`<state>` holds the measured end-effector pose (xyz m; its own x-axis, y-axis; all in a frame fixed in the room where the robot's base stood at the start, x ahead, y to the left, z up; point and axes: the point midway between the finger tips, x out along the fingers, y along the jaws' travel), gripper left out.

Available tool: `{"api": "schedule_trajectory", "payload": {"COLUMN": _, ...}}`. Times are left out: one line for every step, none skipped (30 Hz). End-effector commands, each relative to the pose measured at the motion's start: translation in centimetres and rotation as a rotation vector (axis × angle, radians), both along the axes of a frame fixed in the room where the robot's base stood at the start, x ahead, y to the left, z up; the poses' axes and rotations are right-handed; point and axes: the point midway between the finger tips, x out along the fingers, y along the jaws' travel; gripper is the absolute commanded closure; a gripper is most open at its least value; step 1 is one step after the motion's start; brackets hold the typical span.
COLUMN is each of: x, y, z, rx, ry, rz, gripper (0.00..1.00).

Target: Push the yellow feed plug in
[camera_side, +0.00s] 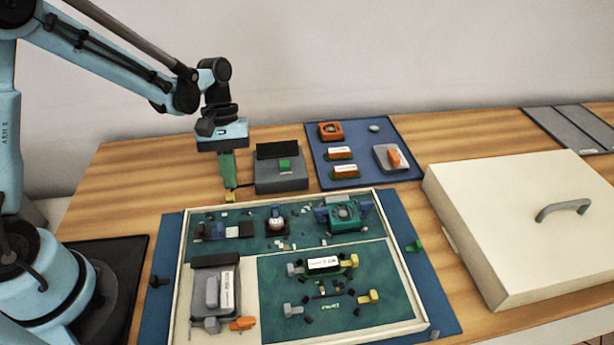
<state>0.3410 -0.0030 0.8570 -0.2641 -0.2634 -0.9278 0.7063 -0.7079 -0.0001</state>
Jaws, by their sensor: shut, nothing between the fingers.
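My gripper (230,187) points straight down with its green fingers shut, above the far left edge of the framed board (300,242). A small yellow plug (230,197) sits right under the fingertips, by the board's back rim. Whether the fingertips touch it, and how far it is seated, I cannot tell. A dark cable seems to run from near it to a grey box (282,178) with a green switch. Two more yellow connectors, an upper one (349,262) and a lower one (369,297), lie on the green panel of the board.
A blue mat (377,138) with orange and grey parts lies behind the board. A large cream lid (500,200) with a grey handle fills the right. A grey unit (214,290) with an orange plug sits at the board's front left. Bare table shows left of the gripper.

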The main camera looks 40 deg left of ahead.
Motion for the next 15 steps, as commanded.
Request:
{"api": "schedule_trajectory", "payload": {"x": 0.7, "y": 0.8, "z": 0.0, "rx": 0.001, "ry": -0.002, "rz": 0.004, "gripper": 1.00}}
{"api": "schedule_trajectory", "payload": {"x": 1.2, "y": 1.2, "z": 0.0, "rx": 0.002, "ry": -0.002, "rz": 0.005, "gripper": 1.00}}
{"api": "schedule_trajectory", "payload": {"x": 1.8, "y": 1.8, "z": 0.0, "rx": 0.003, "ry": -0.003, "rz": 0.008, "gripper": 1.00}}
{"api": "schedule_trajectory", "payload": {"x": 2.1, "y": 2.1, "z": 0.3, "rx": 0.003, "ry": -0.004, "rz": 0.007, "gripper": 1.00}}
{"api": "schedule_trajectory", "payload": {"x": 2.1, "y": 2.2, "z": 0.9, "rx": 0.002, "ry": -0.004, "rz": 0.005, "gripper": 1.00}}
{"api": "schedule_trajectory", "payload": {"x": 2.3, "y": 2.3, "z": 1.6, "rx": 0.003, "ry": -0.004, "rz": 0.005, "gripper": 1.00}}
{"api": "schedule_trajectory", "payload": {"x": 2.4, "y": 2.4, "z": 2.1, "rx": 0.003, "ry": -0.004, "rz": 0.005, "gripper": 1.00}}
{"api": "schedule_trajectory", "payload": {"x": 2.5, "y": 2.6, "z": 2.6, "rx": 0.003, "ry": -0.004, "rz": 0.005, "gripper": 1.00}}
{"api": "schedule_trajectory", "payload": {"x": 2.7, "y": 2.8, "z": 3.3, "rx": 0.003, "ry": -0.004, "rz": 0.005, "gripper": 1.00}}
{"api": "schedule_trajectory", "payload": {"x": 2.9, "y": 2.9, "z": 3.8, "rx": 0.003, "ry": -0.004, "rz": 0.005, "gripper": 1.00}}
{"api": "schedule_trajectory", "payload": {"x": 3.0, "y": 3.0, "z": 4.2, "rx": 0.003, "ry": -0.004, "rz": 0.006, "gripper": 1.00}}
{"api": "schedule_trajectory", "payload": {"x": 3.2, "y": 3.2, "z": 4.9, "rx": 0.003, "ry": -0.004, "rz": 0.006, "gripper": 1.00}}
{"api": "schedule_trajectory", "payload": {"x": 3.3, "y": 3.4, "z": 5.4, "rx": 0.003, "ry": -0.004, "rz": 0.005, "gripper": 1.00}}
{"api": "schedule_trajectory", "payload": {"x": 3.5, "y": 3.5, "z": 5.8, "rx": 0.003, "ry": -0.005, "rz": 0.005, "gripper": 1.00}}
{"api": "schedule_trajectory", "payload": {"x": 3.6, "y": 3.7, "z": 6.4, "rx": 0.003, "ry": -0.005, "rz": 0.005, "gripper": 1.00}}
